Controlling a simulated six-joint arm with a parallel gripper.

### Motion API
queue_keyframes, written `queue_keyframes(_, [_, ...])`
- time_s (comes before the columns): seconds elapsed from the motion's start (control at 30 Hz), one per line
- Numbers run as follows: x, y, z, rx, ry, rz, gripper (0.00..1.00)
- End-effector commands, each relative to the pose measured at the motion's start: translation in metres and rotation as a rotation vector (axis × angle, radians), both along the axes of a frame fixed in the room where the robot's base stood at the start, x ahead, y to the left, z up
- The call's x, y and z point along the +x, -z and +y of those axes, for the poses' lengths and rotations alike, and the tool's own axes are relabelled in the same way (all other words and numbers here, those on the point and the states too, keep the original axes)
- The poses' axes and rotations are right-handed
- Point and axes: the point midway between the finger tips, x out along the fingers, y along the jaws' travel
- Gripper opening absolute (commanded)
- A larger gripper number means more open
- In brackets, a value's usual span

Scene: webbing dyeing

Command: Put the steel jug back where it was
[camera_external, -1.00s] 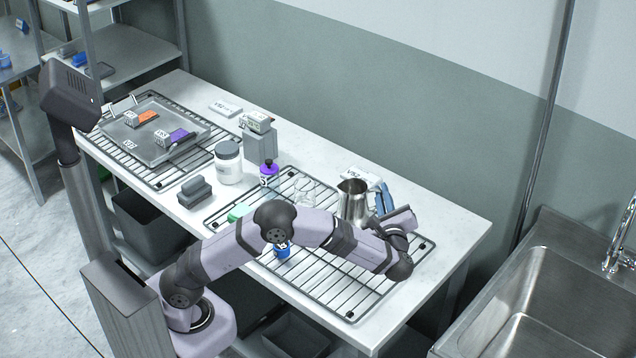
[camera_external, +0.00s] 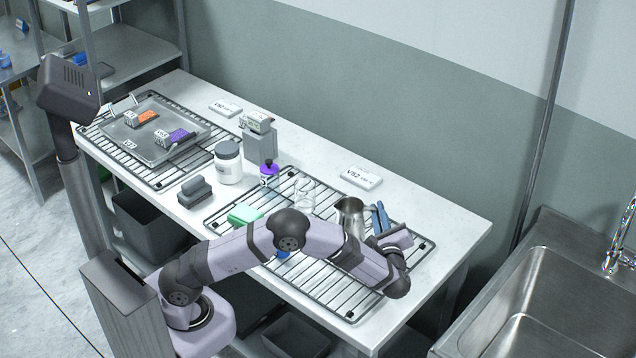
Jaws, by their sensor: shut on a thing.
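The steel jug (camera_external: 350,215) is near the right end of the right wire rack (camera_external: 316,292), beyond my forearm. Its upper part shows and my arm hides its lower part, so I cannot tell whether it touches the rack. My gripper (camera_external: 378,217) is at the jug's right side, with blue finger parts showing, and is shut on the jug. The exact contact is hidden behind the wrist.
A white card marked V52 (camera_external: 362,177) lies behind the rack. A clear glass beaker (camera_external: 304,195), a purple-capped bottle (camera_external: 269,174), a green block (camera_external: 245,213) and a white jar (camera_external: 229,163) stand to the left. The sink (camera_external: 560,290) is at the right.

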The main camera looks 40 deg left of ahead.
Motion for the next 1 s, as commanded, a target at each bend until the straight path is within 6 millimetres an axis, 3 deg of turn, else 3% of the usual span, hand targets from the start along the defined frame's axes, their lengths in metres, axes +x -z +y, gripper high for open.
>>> queue_keyframes(0.3, [0.0, 0.031, 0.0, 0.003, -0.001, 0.002, 0.0])
queue_keyframes(0.77, [0.0, 0.039, 0.0, 0.001, 0.0, -0.001, 0.0])
queue_keyframes(0.87, [0.0, 0.039, 0.0, 0.0, 0.0, 0.0, 0.24])
queue_keyframes(1.0, [0.0, 0.039, 0.0, 0.0, 0.0, 0.0, 0.24])
